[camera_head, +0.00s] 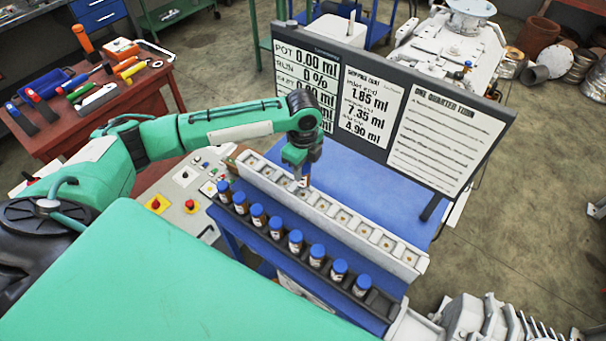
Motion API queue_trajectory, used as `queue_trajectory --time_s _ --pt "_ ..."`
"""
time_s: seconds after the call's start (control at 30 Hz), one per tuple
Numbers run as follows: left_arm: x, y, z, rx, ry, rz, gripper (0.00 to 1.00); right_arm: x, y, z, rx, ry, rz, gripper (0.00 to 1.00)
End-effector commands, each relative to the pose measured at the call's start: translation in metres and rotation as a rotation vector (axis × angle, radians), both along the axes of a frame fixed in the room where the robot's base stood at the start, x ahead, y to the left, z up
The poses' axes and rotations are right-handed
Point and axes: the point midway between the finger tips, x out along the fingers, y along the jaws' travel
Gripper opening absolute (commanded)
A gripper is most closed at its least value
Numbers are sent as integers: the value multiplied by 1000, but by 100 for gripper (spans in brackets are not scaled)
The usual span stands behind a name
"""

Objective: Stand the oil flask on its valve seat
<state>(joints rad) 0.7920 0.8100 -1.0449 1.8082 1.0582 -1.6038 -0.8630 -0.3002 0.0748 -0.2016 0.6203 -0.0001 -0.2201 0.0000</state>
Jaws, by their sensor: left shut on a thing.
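My left gripper (302,168) points down over the pale block with a row of square valve seats (342,216). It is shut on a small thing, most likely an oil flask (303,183). The jaws hide most of it, and only a small part shows just below the fingertips. I cannot tell whether it touches a seat. Several blue-capped brown flasks (295,241) stand upright in a dark rack (383,304) in front of the block. My right gripper is not in view.
Sign boards (380,110) stand close behind the seats. A grey control panel (180,200) with buttons lies left of the rack. The blue bench top (385,190) is clear between block and boards. A red tool table (130,100) stands at the far left.

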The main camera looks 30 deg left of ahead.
Motion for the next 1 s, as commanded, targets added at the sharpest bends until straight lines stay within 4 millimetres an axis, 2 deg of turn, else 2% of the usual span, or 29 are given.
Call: queue_trajectory --time_s 0.17,0.43,0.8,0.83,0.9,1.0 --pt "0 0 -12 0 1 1 10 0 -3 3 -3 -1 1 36" --pt "0 0 -47 0 1 0 10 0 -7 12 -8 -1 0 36" --pt "0 0 -52 0 0 1 10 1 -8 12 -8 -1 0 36" --pt "0 0 -52 0 -1 1 39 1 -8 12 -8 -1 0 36" --pt "0 0 -52 0 -1 0 53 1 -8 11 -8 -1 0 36" --pt "0 0 -52 0 0 0 55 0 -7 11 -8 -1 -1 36"
